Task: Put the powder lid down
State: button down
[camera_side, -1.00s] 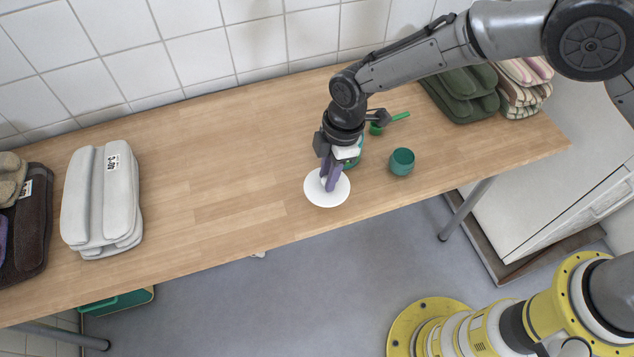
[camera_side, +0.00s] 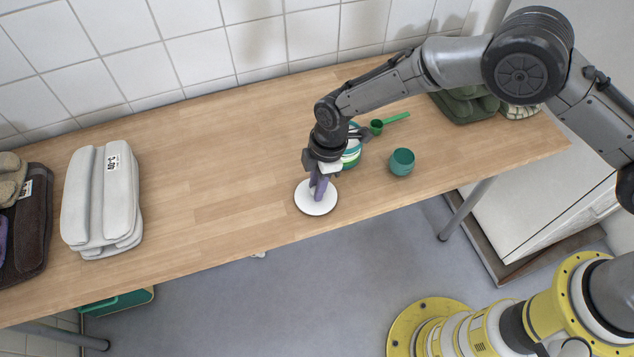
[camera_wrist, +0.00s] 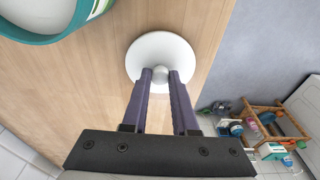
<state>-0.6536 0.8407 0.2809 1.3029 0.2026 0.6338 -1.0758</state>
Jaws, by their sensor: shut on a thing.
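The powder lid (camera_side: 308,203) is a round white disc with a small knob, near the front edge of the table, left of the powder tub. My gripper (camera_side: 320,191) points down over it. In the wrist view my gripper (camera_wrist: 161,76) has its two purple fingers shut on the knob of the lid (camera_wrist: 148,48). The lid looks level and at or very close to the tabletop; I cannot tell whether it touches. The powder tub (camera_side: 353,156), green and white, stands just behind my gripper, partly hidden by it. Its teal rim shows in the wrist view (camera_wrist: 62,36).
A teal cup (camera_side: 401,162) stands right of the tub, with a green scoop (camera_side: 378,125) behind it. Folded grey towels (camera_side: 103,200) lie at the left and green ones (camera_side: 465,105) at the back right. The table (camera_side: 220,165) is clear left of the lid.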

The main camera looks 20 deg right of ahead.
jog(key=c, duration=0.7)
grip_release()
jog(key=r, duration=0.4)
jog(key=d+r, duration=0.1)
jog(key=r, duration=0.3)
jog(key=d+r, duration=0.1)
jog(key=r, duration=0.3)
